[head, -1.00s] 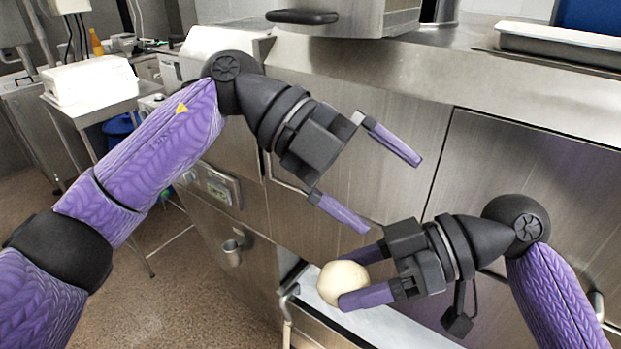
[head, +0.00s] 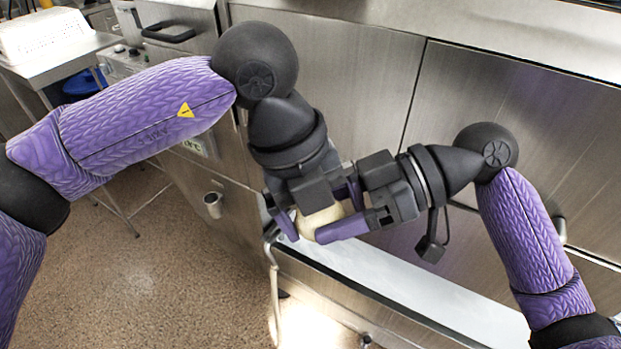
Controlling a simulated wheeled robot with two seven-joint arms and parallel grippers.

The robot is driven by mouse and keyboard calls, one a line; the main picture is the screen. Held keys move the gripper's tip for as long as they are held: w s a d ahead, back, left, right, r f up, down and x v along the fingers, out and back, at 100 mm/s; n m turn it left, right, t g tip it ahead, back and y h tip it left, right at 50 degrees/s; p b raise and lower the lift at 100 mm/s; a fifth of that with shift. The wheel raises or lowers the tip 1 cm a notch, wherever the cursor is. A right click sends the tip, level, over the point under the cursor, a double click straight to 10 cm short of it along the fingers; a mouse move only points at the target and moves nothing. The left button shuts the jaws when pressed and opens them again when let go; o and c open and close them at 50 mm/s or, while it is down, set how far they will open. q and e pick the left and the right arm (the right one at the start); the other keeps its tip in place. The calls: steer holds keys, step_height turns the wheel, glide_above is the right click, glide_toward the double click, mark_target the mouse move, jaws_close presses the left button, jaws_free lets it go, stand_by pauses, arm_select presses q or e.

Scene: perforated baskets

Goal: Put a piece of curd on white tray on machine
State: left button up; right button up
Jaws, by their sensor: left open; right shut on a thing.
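A round, cream-coloured piece of curd (head: 317,221) is held between the purple fingers of my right gripper (head: 335,212), near the middle of the head view. My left gripper (head: 320,210) has come down over the curd from above. Its open fingers reach to either side of the curd, and I cannot tell whether they touch it. The two grippers partly hide the curd. Below them is a long white tray-like surface (head: 430,297) along the front of the steel machine (head: 330,62).
A white perforated basket (head: 42,32) stands on a small steel table (head: 60,66) at the upper left. The steel machine's front panels rise behind the grippers. A metal rail (head: 275,290) stands at the white surface's left end. The brown floor (head: 150,280) at lower left is clear.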

arm_select(q)
steer(key=c, duration=1)
steer(key=shift+c, duration=0.2)
arm_select(e)
steer(key=o, duration=1.2)
